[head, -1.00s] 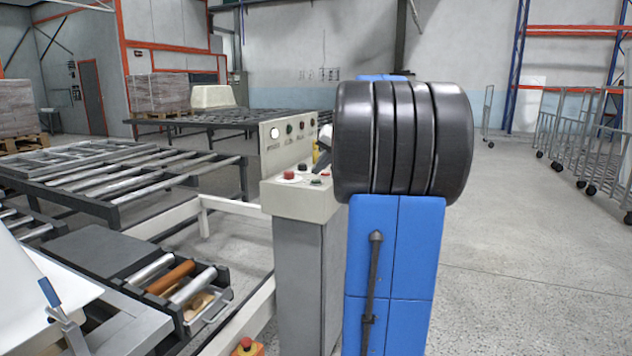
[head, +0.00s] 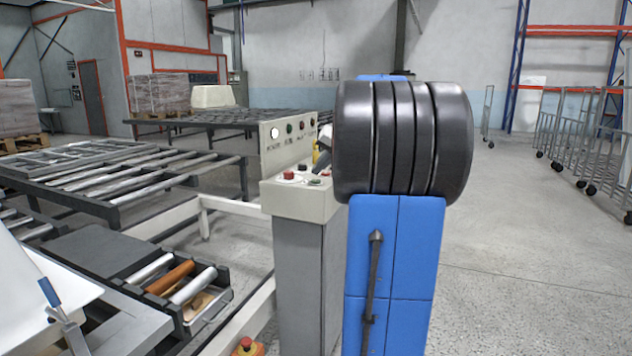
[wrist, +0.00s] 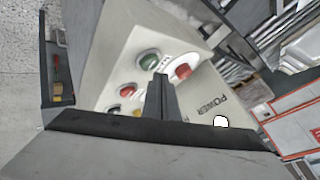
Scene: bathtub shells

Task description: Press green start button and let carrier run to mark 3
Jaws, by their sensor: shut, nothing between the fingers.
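A pale control console (head: 300,200) on a grey pedestal stands left of my arm in the head view. The green button (wrist: 149,58) shows uncovered on its face in the wrist view. I cannot make out the carrier or mark 3.
Roller conveyors (head: 120,180) fill the left side. The floor at right is open, with wire trolleys (head: 580,140) behind.

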